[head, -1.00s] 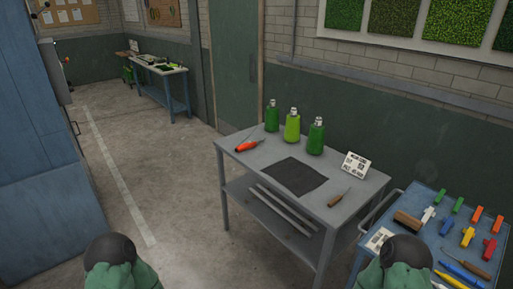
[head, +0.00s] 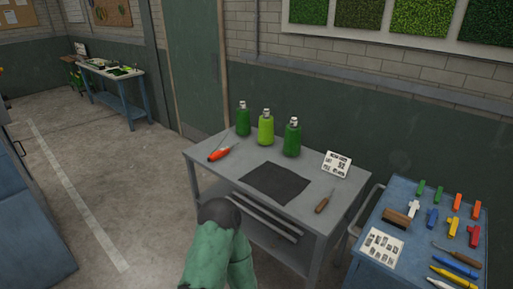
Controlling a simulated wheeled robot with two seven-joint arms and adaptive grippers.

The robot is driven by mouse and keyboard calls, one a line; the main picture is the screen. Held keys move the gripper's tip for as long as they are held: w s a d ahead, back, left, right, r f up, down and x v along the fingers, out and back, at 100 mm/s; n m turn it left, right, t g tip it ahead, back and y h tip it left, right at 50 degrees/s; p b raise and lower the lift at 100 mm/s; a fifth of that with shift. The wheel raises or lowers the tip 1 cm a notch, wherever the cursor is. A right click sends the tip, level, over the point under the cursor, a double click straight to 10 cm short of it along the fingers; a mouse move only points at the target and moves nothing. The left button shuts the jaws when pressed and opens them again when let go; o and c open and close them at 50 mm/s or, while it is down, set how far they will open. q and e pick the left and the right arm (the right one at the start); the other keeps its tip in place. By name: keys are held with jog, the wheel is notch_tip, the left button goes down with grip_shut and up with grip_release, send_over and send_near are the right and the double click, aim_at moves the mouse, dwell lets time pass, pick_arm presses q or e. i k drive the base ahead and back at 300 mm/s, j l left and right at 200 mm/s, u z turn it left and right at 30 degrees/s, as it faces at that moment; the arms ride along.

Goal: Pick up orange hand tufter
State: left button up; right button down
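One green arm link of mine shows at the bottom centre, in front of the table's front edge. Neither of my grippers is in view.
Three green bottles (head: 265,128) stand at the table's back. A dark mat (head: 275,183), a white card (head: 337,165) and a wooden-handled tool (head: 323,202) are on the table. A blue cart (head: 405,268) with several coloured tools stands at right. Floor at left is clear.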

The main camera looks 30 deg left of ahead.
aim_at(222, 152)
jog(key=i+j+z, duration=0.3)
jog(key=j, duration=0.6)
jog(key=j+z, duration=0.25)
jog(key=j, duration=0.65)
jog(key=i+j+z, duration=0.1)
jog(key=j+z, duration=0.2)
jog(key=j, duration=0.7)
